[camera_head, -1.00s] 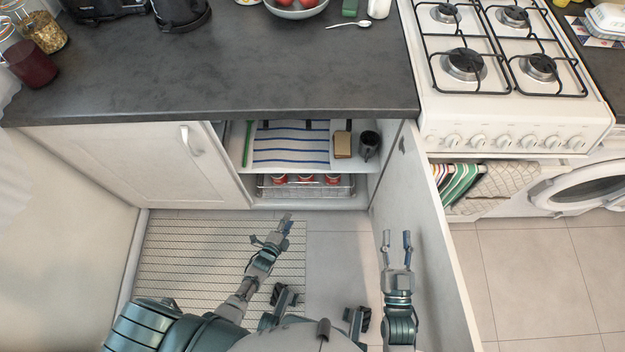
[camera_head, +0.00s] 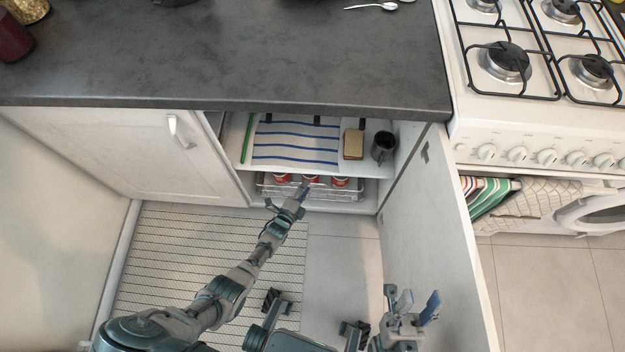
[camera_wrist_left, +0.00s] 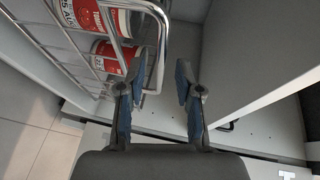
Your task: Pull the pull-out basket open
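The pull-out basket (camera_head: 345,194) is a silver wire basket low in the open cabinet, with several red-labelled cans (camera_head: 340,182) in it. In the left wrist view, its thick front wire (camera_wrist_left: 165,32) shows at the upper middle. My left gripper (camera_head: 290,193) is at the basket's front in the head view and hides part of it. In the wrist view, my left gripper (camera_wrist_left: 160,70) is open, its left fingertip overlapping the wire; I cannot tell whether they touch. My right gripper (camera_head: 412,297) is open and empty beside the open cabinet door, away from the basket.
The open cabinet door (camera_head: 430,225) stands at the right. The shelf above the basket holds a striped cloth (camera_head: 296,142), a sponge-like block (camera_head: 353,143) and a dark mug (camera_head: 383,146). The counter (camera_head: 230,60) overhangs. A striped mat (camera_head: 190,250) lies on the floor.

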